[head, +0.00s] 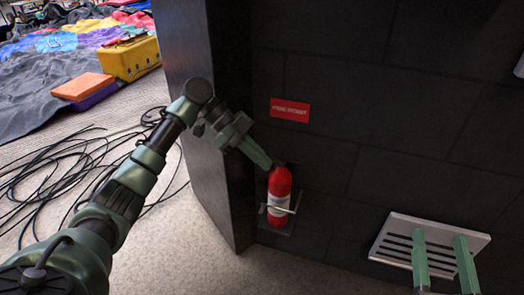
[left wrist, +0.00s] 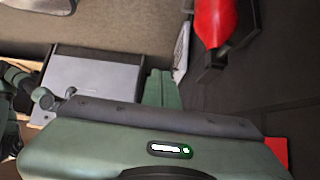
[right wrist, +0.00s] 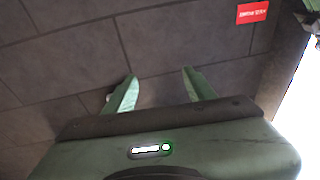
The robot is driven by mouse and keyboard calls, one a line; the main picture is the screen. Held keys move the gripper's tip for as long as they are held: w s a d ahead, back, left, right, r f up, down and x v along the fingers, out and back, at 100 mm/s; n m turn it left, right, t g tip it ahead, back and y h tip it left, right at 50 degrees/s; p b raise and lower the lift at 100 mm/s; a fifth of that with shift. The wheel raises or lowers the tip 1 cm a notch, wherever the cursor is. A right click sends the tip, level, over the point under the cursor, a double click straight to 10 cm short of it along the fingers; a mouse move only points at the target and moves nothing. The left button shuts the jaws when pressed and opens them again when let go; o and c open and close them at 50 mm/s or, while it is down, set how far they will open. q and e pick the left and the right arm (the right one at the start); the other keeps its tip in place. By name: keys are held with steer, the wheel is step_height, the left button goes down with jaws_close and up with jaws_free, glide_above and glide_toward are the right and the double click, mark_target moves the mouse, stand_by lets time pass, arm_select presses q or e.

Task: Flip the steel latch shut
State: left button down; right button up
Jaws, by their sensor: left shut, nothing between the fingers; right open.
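A red fire extinguisher (head: 279,190) with a pale label stands upright in a wall holder low on the dark wall. A thin steel strap or latch (head: 290,209) crosses its front; I cannot tell whether it is fastened. In the left wrist view, a bright metal strip (left wrist: 182,48) lies beside the fingertips, near the red extinguisher (left wrist: 214,22); contact is unclear. My left gripper (head: 268,164) is shut and empty, its tips by the extinguisher's top in the head view; it also shows in the left wrist view (left wrist: 158,76). My right gripper (head: 440,235) is open and empty (right wrist: 158,74).
A red sign (head: 290,110) is on the wall above the extinguisher. A pale slotted grille (head: 388,243) is behind my right fingers. The dark wall's corner edge (head: 232,215) stands left of the extinguisher. Black cables (head: 50,180) and a yellow case (head: 130,58) lie on the floor.

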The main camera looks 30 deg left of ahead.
arm_select(q)
steer(key=shift+r, duration=0.75)
arm_select(e)
steer(key=shift+w+d+f+g, duration=0.15)
steer(key=shift+f+g, duration=0.45)
steer(key=shift+f, duration=0.5)
